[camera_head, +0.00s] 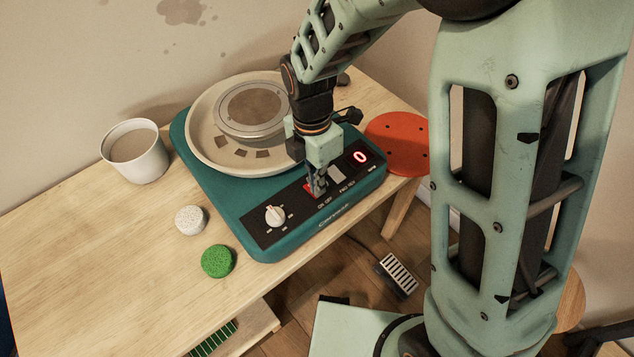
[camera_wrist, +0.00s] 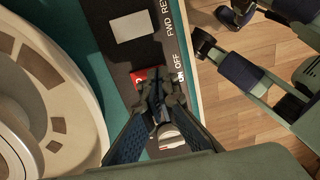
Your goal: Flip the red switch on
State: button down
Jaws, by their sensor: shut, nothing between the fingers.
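The red switch (camera_head: 311,189) is on the black control panel of a teal pottery wheel (camera_head: 262,247), by the "ON OFF" label. In the wrist view the red switch (camera_wrist: 138,75) shows just past my fingertips, partly covered by them. My gripper (camera_head: 319,188) points down over the panel, its fingers shut and empty, at or just above the switch. In the wrist view my gripper (camera_wrist: 158,88) has its fingertips together beside the switch's edge. I cannot tell whether they touch it.
A white knob (camera_head: 274,215) is left of the switch, and a pale switch (camera_head: 337,173) is right of it. A white cup (camera_head: 135,155), a white speckled sponge (camera_head: 190,220) and a green sponge (camera_head: 217,261) stand on the wooden table. A red-orange disc (camera_head: 396,143) lies behind right.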

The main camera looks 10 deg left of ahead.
jog(key=shift+d+f+y, duration=0.1)
jog(key=shift+f+y, duration=0.2)
jog(key=shift+s+r, duration=0.1)
jog(key=shift+r, duration=0.05)
jog(key=shift+w+a+r, duration=0.25)
jog(key=shift+w+a, duration=0.3)
jog(key=shift+a, duration=0.1)
jog(key=shift+p, duration=0.3)
jog(key=shift+r+p, duration=0.45)
jog(key=shift+r, duration=0.1)
notch_tip(320, 180, up, 13)
jog(key=s+d+p, duration=0.1)
jog(key=p, duration=0.2)
jog(key=shift+d, duration=0.15)
